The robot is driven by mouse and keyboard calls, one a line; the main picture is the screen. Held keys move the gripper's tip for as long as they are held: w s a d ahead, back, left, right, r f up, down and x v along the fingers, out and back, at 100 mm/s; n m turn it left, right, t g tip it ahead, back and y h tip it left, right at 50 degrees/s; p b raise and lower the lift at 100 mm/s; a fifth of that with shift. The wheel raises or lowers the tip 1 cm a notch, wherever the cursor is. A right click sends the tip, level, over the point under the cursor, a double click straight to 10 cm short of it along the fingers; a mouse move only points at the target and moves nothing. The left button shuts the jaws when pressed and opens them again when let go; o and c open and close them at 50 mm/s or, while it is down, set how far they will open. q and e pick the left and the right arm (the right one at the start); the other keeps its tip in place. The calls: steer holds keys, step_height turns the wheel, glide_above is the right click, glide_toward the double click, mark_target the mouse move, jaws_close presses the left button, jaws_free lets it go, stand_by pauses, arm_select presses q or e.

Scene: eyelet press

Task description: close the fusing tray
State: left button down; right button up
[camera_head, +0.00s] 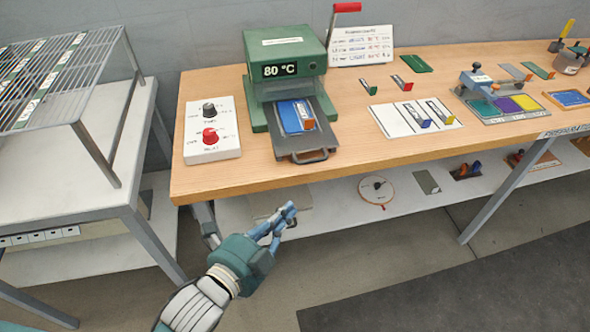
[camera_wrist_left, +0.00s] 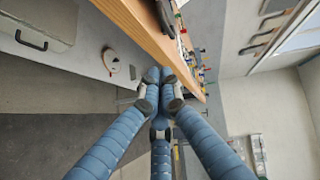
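The fusing tray (camera_head: 283,141) is a dark grey slide with a handle (camera_head: 310,156) at its front. In the head view it sticks out of the green press (camera_head: 284,52) toward the table's front edge. A blue plate with an orange-ended piece (camera_head: 308,124) lies on it. My left gripper (camera_head: 290,214) is in front of and below the table edge, apart from the tray handle. Its blue fingers come together at the tips with nothing between them; the left wrist view shows the fingertips (camera_wrist_left: 160,76) close together. My right gripper is in neither view.
A white box with a black and a red knob (camera_head: 210,137) stands left of the press. A white card with small pieces (camera_head: 415,117) lies to the right. A red-handled lever (camera_head: 346,8) rises beside the press. A wire rack (camera_head: 60,75) stands at left.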

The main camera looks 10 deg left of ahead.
arm_select(q)
steer(key=shift+m+t, duration=0.3)
steer(key=w+d+p, duration=0.1)
steer(key=w, duration=0.3)
steer(key=w+d+p, duration=0.1)
steer(key=w, duration=0.3)
steer(key=w+d, duration=0.1)
steer(key=w, duration=0.2)
steer(key=shift+w+d+r+p, duration=0.1)
steer(key=shift+w+r+p, duration=0.3)
